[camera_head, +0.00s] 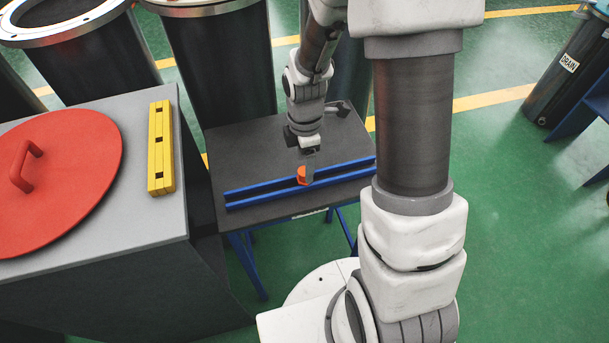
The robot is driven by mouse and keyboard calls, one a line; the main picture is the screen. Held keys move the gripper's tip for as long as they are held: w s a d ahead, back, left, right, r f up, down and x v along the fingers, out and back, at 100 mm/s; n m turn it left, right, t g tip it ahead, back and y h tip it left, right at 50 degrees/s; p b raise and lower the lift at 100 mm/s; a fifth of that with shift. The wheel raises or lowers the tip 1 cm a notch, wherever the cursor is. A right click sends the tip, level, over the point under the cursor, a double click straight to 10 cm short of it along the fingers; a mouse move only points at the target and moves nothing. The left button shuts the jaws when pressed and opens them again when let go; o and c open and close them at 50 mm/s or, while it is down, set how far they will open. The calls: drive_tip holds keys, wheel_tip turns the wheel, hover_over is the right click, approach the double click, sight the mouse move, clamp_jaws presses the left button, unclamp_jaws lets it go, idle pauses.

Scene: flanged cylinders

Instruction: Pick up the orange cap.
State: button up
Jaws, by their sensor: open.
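The orange cap (301,176) is small and sits between the two blue rails on the dark table, right of the rails' middle. My gripper (309,178) points down at the cap, with its fingertips right at it and partly in front of it. The jaws are open. The fingertips overlap the cap in this view, so I cannot tell whether they touch it or whether both sides of it are straddled.
Two parallel blue rails (255,187) run across the dark table (235,146). At left, a grey cabinet top (120,225) carries a red round lid (65,165) and a yellow bar (160,150). Dark flanged cylinders (220,65) stand behind. Green floor is open at right.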

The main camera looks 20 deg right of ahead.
drive_tip(key=shift+f, duration=1.6)
drive_tip(key=shift+c, duration=0.2)
clamp_jaws()
